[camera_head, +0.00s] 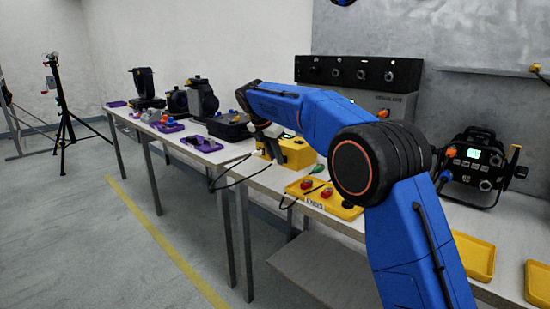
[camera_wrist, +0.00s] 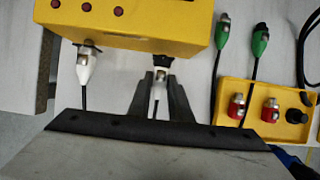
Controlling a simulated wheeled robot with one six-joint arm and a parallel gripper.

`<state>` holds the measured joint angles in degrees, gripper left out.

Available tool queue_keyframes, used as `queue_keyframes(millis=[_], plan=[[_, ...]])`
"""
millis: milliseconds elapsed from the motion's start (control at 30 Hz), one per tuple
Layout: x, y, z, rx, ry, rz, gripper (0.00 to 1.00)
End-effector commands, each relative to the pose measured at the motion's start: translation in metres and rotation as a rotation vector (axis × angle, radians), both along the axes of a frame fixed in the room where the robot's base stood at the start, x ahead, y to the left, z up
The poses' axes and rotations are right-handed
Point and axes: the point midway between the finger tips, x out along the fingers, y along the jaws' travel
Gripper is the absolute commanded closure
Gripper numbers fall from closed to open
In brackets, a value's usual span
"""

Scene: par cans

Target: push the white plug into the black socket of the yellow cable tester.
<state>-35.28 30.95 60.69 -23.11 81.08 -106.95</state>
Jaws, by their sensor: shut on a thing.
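The yellow cable tester (camera_wrist: 150,22) fills the top of the wrist view and stands on the table in the head view (camera_head: 299,152). My gripper (camera_wrist: 160,82) is shut on a white plug (camera_wrist: 160,88), whose front end is at the black socket (camera_wrist: 163,62) on the tester's near face. How deep the plug sits in the socket cannot be told. Another white plug (camera_wrist: 84,70) is at the tester's face to the left, with a black cable. In the head view my gripper (camera_head: 274,150) is small and partly hidden beside the tester.
A black cable (camera_head: 213,187) hangs over the table's front edge. Yellow trays (camera_head: 474,258) lie at the right.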

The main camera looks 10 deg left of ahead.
Motion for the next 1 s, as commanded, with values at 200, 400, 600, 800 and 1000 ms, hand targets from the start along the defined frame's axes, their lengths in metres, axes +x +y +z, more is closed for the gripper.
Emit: queue_keyframes(millis=[200,400,600,800,1000], plan=[[0.0023,-0.0016,0.0001,0.000,0.000,0.000,1.00],[0.0042,-0.0030,0.0001,0.000,0.000,-0.001,1.00],[0.0059,-0.0042,0.0003,0.000,0.000,-0.001,1.00],[0.0058,-0.0041,0.0003,0.001,-0.001,0.000,0.65],[0.0058,-0.0041,0.0001,0.000,0.000,0.000,0.60]])
